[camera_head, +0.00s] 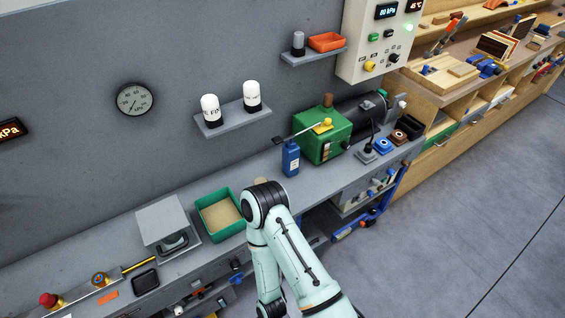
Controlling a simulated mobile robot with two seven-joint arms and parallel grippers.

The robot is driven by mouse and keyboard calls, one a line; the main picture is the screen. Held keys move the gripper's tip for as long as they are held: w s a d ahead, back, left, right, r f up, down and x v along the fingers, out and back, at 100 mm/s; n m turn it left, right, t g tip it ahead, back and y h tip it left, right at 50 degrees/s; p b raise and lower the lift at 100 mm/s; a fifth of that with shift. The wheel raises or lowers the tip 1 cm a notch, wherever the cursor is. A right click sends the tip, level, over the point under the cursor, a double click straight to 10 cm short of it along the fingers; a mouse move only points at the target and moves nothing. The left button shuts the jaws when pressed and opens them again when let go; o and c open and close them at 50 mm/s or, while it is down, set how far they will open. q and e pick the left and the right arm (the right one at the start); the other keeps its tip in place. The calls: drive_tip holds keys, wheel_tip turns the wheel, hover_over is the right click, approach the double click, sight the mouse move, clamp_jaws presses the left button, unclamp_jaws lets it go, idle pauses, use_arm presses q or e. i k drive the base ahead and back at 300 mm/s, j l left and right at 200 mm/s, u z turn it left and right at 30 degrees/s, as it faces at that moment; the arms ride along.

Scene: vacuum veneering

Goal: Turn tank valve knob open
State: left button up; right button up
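A dark cylindrical tank (352,117) lies on the bench behind a green pump-like box (322,143). Another yellow knob (370,66) is on the white wall control panel (362,48). I cannot tell which knob is the tank valve, or how it is turned. One of my pale green arms rises from the bottom and bends over the bench front. Its gripper is out of view, and so is my other gripper.
A blue bottle (291,160) stands left of the green box. A green bin (222,214) and a grey scale-like box (165,225) are on the left bench. A shelf (234,119) with two white canisters hangs above. Floor at right is clear.

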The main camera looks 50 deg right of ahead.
sight(235, 264)
drive_tip(key=z, duration=1.5)
